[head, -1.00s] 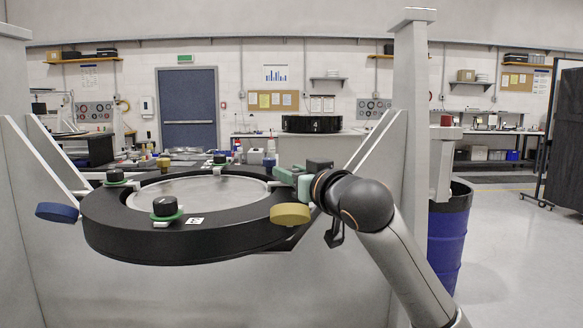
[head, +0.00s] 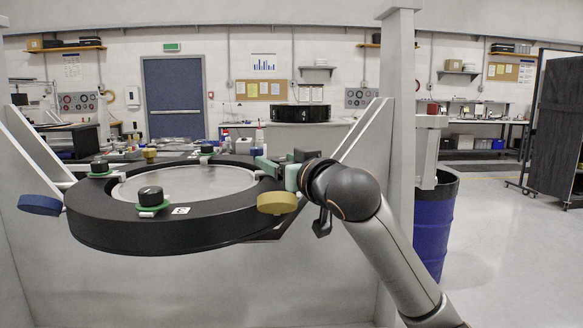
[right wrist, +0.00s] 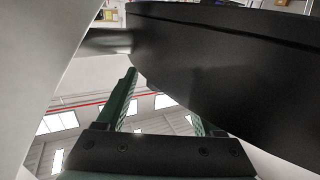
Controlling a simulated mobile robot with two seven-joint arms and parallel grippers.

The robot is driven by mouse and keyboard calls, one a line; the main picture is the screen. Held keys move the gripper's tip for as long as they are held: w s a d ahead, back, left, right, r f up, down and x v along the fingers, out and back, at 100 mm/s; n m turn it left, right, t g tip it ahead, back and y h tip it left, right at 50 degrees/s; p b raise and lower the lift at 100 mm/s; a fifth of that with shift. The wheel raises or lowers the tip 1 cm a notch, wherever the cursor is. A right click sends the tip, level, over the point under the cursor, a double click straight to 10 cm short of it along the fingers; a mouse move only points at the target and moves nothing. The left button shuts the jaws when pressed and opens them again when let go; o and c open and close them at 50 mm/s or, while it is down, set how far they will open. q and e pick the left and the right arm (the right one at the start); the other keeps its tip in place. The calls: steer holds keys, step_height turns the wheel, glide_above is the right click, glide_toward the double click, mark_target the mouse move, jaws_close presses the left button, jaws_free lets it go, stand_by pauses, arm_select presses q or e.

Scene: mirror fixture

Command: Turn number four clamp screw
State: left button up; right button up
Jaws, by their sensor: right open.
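The mirror fixture is a thick black ring (head: 165,234) around a pale round mirror (head: 190,183). Black clamp screw knobs on green bases stand on its rim: one at the front (head: 150,196), one at the left (head: 99,166) and one at the back (head: 207,148). A small white label (head: 181,211) sits beside the front knob; I cannot read it surely. My right gripper (head: 270,165) is open at the ring's right edge, its green fingers pointing left. Any screw there is hidden by it. In the right wrist view the ring (right wrist: 235,65) covers part of one finger. My left gripper is out of view.
A yellow knob (head: 277,202) hangs at the ring's front right, below my gripper, and a blue knob (head: 40,205) at the left. A grey post (head: 398,150) stands right of the ring, near my arm. A blue barrel (head: 433,235) stands beyond it. Open floor lies right.

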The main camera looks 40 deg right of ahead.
steer(key=s+a, duration=0.1)
steer(key=s, duration=1.1)
steer(key=shift+a, duration=0.3)
